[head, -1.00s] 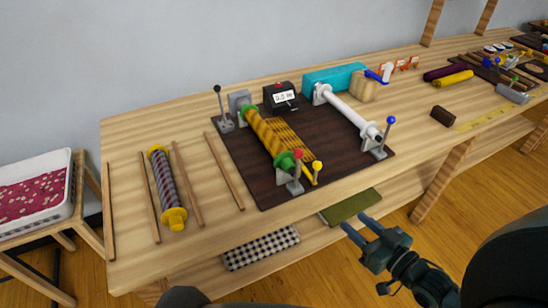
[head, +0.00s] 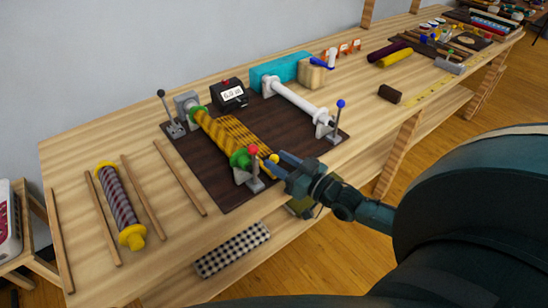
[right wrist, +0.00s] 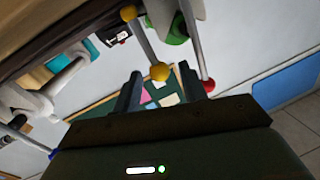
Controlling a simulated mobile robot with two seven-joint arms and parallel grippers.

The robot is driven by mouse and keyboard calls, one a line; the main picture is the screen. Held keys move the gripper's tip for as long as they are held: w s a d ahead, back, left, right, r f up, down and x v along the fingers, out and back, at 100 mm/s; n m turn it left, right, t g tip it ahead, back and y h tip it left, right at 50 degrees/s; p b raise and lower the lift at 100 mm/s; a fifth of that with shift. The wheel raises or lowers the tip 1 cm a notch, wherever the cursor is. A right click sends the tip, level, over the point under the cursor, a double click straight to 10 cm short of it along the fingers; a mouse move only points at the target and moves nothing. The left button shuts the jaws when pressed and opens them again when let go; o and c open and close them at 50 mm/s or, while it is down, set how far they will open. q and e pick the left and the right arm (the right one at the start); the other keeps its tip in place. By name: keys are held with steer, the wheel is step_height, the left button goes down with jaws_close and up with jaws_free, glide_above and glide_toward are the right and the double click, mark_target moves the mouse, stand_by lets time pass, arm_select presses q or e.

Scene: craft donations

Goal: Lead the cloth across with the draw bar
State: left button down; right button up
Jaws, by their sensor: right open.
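The yellow-and-black patterned cloth (head: 217,131) is wound on a roller with green end discs, and a short flat stretch (head: 240,133) lies to its right. The draw bar along that stretch's edge ends in a yellow ball (head: 274,158), which also shows in the right wrist view (right wrist: 160,72). The empty white roller (head: 297,99) stands farther right on the dark board. My right gripper (head: 281,164) is open at the board's front edge, close to the yellow ball. In the right wrist view the ball appears between the fingers; I cannot tell contact. My left gripper is not in view.
A red-knobbed lever (head: 254,165) stands beside the yellow ball, and a blue-knobbed lever (head: 339,112) by the white roller. A black counter box (head: 229,93) and a teal block (head: 279,70) stand behind. Sticks and a striped roller (head: 118,200) lie left.

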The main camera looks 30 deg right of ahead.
steer(key=shift+x, duration=1.15)
steer(key=shift+c, duration=0.2)
jaws_close()
